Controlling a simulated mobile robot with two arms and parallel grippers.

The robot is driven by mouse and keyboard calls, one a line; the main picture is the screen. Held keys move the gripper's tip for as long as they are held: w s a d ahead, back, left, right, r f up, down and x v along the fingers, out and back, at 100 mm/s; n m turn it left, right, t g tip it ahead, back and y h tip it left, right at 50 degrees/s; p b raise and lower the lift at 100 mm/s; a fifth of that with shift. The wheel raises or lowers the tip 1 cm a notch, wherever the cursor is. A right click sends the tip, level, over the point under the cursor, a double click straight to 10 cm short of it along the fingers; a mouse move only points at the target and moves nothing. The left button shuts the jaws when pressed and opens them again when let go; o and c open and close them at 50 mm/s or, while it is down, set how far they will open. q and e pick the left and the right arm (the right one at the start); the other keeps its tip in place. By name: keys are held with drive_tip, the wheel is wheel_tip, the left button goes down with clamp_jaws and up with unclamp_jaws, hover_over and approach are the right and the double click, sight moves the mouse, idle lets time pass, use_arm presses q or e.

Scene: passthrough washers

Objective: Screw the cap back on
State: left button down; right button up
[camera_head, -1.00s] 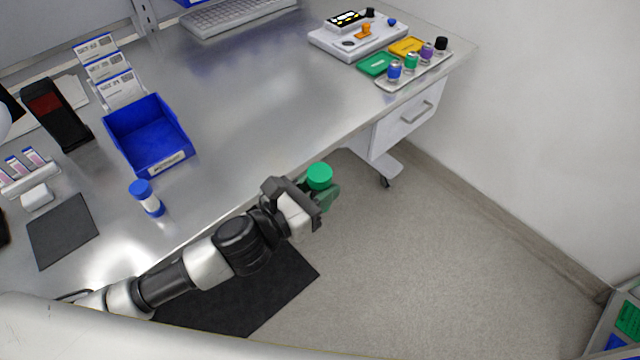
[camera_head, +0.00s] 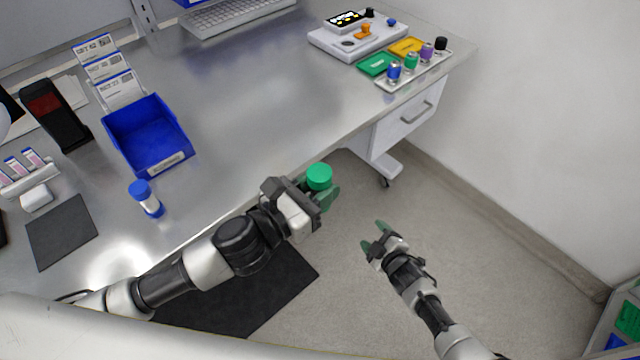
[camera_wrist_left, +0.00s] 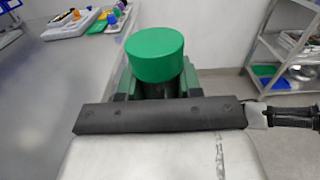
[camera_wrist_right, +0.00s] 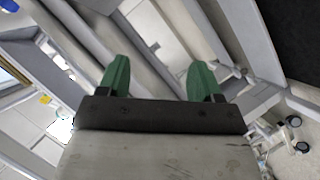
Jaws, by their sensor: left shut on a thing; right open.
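A green round cap (camera_head: 319,176) sits on top of a dark container body (camera_wrist_left: 158,90) between the fingers of my left gripper (camera_head: 318,194). My left gripper is shut on this container, held upright beyond the bench's front edge. The green cap also shows large in the left wrist view (camera_wrist_left: 155,54). Most of the body is hidden by the fingers, and I cannot tell how tightly the cap sits. My right gripper (camera_head: 374,238) is open and empty, to the right of and below the left one in the head view. Its two green fingers are spread in the right wrist view (camera_wrist_right: 158,80).
The metal bench (camera_head: 255,95) carries a blue bin (camera_head: 158,163), a blue-capped tube (camera_head: 146,199), a black mat (camera_head: 62,232) and a tray of small coloured-cap vials (camera_head: 417,72). A drawer unit (camera_head: 402,120) is under its right end.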

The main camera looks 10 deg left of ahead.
drive_tip(key=w+a+r+n+g+y, duration=0.2)
drive_tip(key=a+r+n+y, duration=0.3)
drive_tip(key=r, duration=0.5)
drive_tip(key=w+a+r+n+g+y, duration=0.1)
drive_tip(key=w+a+r+n+y, duration=0.3)
drive_tip(key=r+n, duration=0.45)
drive_tip(key=w+a+r+n+g+y, duration=0.1)
drive_tip(key=a+r+n+g+y, duration=0.15)
drive_tip(key=a+r+n, duration=0.6)
drive_tip(key=s+a+r+n+g+h, duration=0.1)
drive_tip(key=s+a+r+n+g, duration=0.1)
drive_tip(key=s+r+n+g, duration=0.35)
drive_tip(key=s+a+r+n+g+h, duration=0.1)
drive_tip(key=s+a+r+n+g, duration=0.2)
drive_tip(key=r+n+g, duration=0.45)
wheel_tip(320, 180, up, 4)
drive_tip(key=n+t+h, duration=0.6)
drive_tip(key=n+h, duration=1.1)
hover_over(319, 172)
drive_tip(key=shift+f+y, duration=0.1)
drive_tip(key=shift+y, duration=0.15)
drive_tip(key=shift+f, duration=0.1)
